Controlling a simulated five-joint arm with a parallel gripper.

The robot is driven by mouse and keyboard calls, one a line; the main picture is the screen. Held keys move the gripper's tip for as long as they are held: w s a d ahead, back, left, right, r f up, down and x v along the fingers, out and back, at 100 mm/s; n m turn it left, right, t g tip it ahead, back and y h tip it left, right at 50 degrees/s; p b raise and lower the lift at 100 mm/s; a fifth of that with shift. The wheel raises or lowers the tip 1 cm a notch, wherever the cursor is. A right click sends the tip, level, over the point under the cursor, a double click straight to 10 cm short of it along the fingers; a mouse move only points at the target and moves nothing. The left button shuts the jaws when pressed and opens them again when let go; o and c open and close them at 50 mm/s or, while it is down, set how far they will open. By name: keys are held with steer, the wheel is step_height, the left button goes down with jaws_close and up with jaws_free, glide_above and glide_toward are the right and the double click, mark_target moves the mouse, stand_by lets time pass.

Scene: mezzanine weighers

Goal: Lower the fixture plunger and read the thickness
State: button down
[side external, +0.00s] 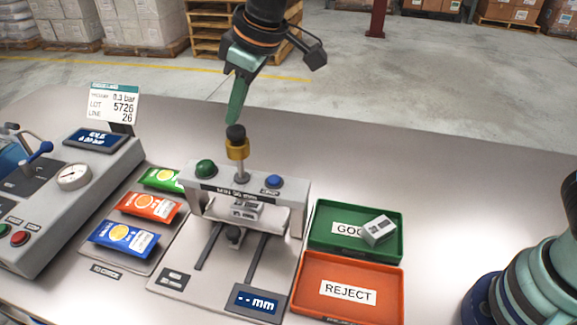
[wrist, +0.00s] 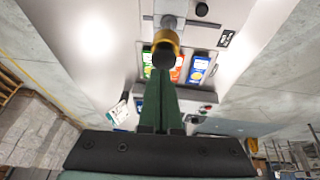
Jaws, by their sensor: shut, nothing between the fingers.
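The fixture (side external: 211,180) stands mid-table, with a plunger (side external: 237,150) on top that has a black knob and a brass collar. The plunger also shows in the wrist view (wrist: 166,45). My gripper (side external: 233,120) is shut and empty, its tips just above the black knob; I cannot tell whether they touch it. In the wrist view the shut fingers (wrist: 163,80) point at the knob. A small grey block (side external: 245,210) sits under the fixture bridge, partly hidden. The thickness display (side external: 257,302) reads "--mm".
A green GOOD tray (side external: 318,243) holds a grey block (side external: 379,230). An orange REJECT tray (side external: 312,305) is empty. Green, red and blue packets (side external: 123,236) lie left of the fixture, beside a grey machine (side external: 75,200) with a gauge. The table behind the fixture is clear.

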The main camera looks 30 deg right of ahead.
steer(key=shift+f, duration=0.7)
step_height(320, 180, up, 8)
stand_by(1.1)
steer(key=s+d+f+m, duration=0.2)
steer(key=s+d, duration=0.3)
steer(key=d, duration=0.4)
steer(key=s+d+f+m+t+h, duration=0.1)
steer(key=s+d+m, duration=0.3)
steer(key=d, duration=0.6)
steer(key=s+d+f+m+h, duration=0.1)
steer(key=s+d+f+m, duration=0.1)
steer(key=s+d+f, duration=0.2)
steer(key=s+d, duration=0.3)
steer(key=d, duration=0.2)
steer(key=shift+d+m+t, duration=0.15)
steer(key=shift+m+t, duration=0.25)
stand_by(2.6)
